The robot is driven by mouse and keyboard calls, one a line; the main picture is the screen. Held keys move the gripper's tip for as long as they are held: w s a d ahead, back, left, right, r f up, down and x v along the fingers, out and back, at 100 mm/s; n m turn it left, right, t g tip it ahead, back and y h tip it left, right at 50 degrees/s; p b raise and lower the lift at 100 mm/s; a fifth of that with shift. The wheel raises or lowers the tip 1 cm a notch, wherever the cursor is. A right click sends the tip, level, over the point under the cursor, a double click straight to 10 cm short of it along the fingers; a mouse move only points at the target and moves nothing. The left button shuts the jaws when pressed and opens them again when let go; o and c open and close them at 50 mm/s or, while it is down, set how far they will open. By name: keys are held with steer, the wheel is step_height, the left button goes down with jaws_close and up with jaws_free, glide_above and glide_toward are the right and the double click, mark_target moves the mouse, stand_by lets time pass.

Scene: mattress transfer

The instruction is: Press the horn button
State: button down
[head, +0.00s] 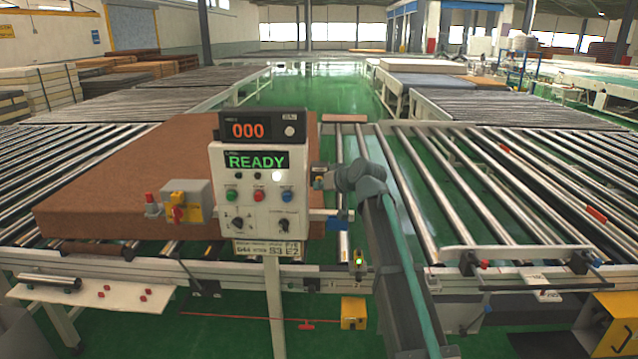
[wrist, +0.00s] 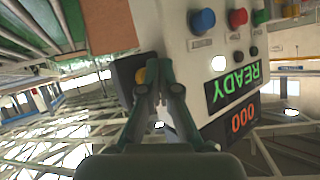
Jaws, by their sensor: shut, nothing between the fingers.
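A white control panel (head: 262,200) stands at the center, with a lit READY screen (head: 256,161). A small dark box with a yellow button (head: 319,182) is on its right side; in the wrist view the yellow button (wrist: 140,76) shows beside my fingers. No horn label is readable. My gripper (head: 329,178) is at the panel's right side, close to this box. In the wrist view, my gripper (wrist: 158,84) is shut and empty, its fingertips over the box near the yellow button. I cannot tell whether they touch it.
The panel front has green (head: 232,195), red (head: 259,194) and blue (head: 287,194) buttons above two black knobs. A 000 display (head: 248,130) sits on top. A grey box with a yellow-red switch (head: 180,208) is left. A brown mattress (head: 120,185) lies behind on rollers.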

steer(key=shift+s, duration=0.5)
steer(key=s, duration=0.5)
steer(key=shift+d, duration=0.1)
stand_by(0.3)
stand_by(0.5)
